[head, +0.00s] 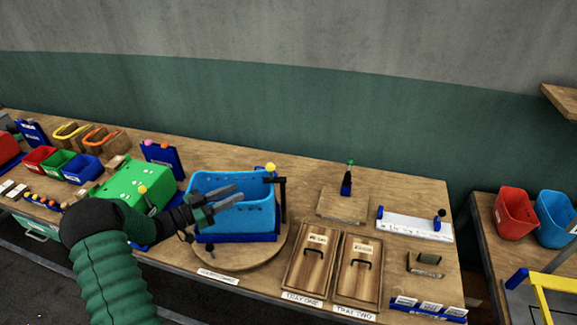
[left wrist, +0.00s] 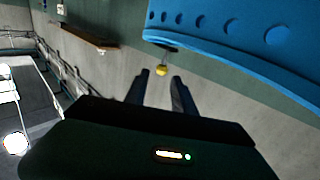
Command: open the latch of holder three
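A blue perforated bin (head: 257,217) stands in a blue base on a round wooden board (head: 232,257). A black post (head: 283,200) with a side arm stands at its right, and a yellow knob (head: 270,168) shows at the bin's back right. I cannot read which holder is number three. My left gripper (head: 240,193) is open and empty, in front of the bin in the head view. In the left wrist view its fingers (left wrist: 160,84) are apart, with a yellow knob (left wrist: 162,70) beyond them and the blue bin (left wrist: 235,40) above right. My right gripper is not in view.
A green box (head: 130,187) stands left of the bin, partly behind my left arm. Two wooden trays (head: 308,262) with handles lie to the right. A wooden block with a green-topped blue post (head: 346,182) stands behind them. Red and blue bins (head: 515,213) are on the right table.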

